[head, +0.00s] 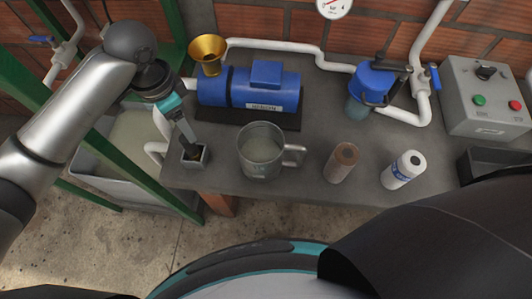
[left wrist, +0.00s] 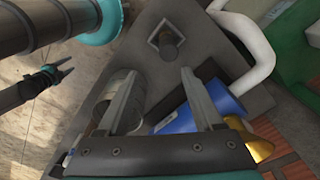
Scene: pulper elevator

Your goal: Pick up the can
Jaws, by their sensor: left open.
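Two can-like cylinders stand upright on the grey bench: a brown one (head: 342,162) and a white one with a blue label (head: 403,170). I cannot tell which is the can. A large metal mug (head: 261,150) with a handle on its right stands left of them; it shows partly behind a finger in the left wrist view (left wrist: 122,92). My left gripper (head: 188,138) is open, pointing down above a small square grey holder (head: 195,158), well left of both cylinders. In the left wrist view the holder (left wrist: 168,45), with a dark round piece inside, lies beyond the fingertips (left wrist: 161,72).
A blue motor (head: 250,88) and brass funnel (head: 208,53) are behind the mug. A blue-topped valve unit (head: 371,85) and white pipes line the back. A grey control box (head: 487,95) stands at right. Green frame bars and a grey bin (head: 105,177) are at left.

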